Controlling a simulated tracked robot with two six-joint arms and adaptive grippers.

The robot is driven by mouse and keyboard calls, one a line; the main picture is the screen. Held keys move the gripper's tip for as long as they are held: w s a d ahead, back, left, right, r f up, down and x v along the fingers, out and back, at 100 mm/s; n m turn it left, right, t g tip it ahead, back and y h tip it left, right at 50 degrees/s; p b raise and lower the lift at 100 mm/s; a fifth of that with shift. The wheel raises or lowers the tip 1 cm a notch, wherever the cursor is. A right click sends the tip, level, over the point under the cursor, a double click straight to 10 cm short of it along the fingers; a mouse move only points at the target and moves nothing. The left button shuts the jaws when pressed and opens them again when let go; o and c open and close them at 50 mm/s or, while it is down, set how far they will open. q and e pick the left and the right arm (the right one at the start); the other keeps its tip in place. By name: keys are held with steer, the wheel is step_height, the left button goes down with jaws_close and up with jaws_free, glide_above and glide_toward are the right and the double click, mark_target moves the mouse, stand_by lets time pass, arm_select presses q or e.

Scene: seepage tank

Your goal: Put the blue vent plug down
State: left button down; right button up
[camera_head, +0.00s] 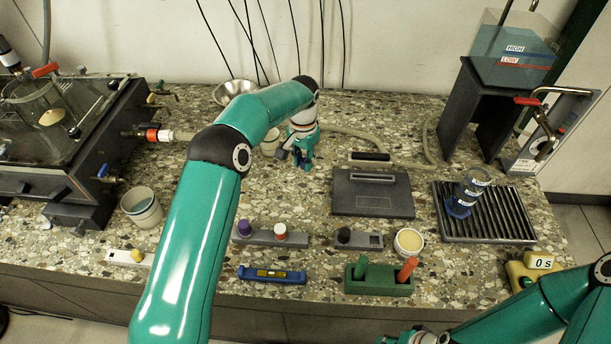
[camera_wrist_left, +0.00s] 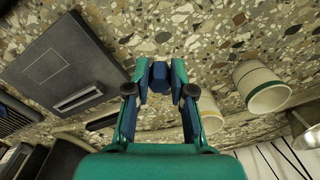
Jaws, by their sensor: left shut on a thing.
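The blue vent plug (camera_wrist_left: 159,78) is dark blue and faceted, and sits between the two fingertips of my left gripper (camera_wrist_left: 160,86) in the left wrist view. The gripper is shut on it, over the speckled countertop. In the head view my left gripper (camera_head: 304,158) points down near the back middle of the counter, left of the dark grey plate (camera_head: 372,200). The plug cannot be made out clearly there, and I cannot tell whether it touches the counter. Part of my right gripper (camera_head: 402,338) shows at the bottom edge; its fingers are not clear.
A pale cup (camera_head: 270,142) stands just left of my left gripper. Two cups, one nearer (camera_wrist_left: 262,90), show in the left wrist view. Speckled counter between gripper and holder is bare.

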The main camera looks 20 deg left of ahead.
mark_target(303, 162)
arm_select(q)
steer(key=shift+f, duration=3.25)
steer(key=shift+f, duration=0.1)
steer(key=c, duration=1)
jaws_free()
step_height(303, 162, up, 12)
steer(key=shift+r, duration=0.15)
steer(key=shift+s, duration=0.15)
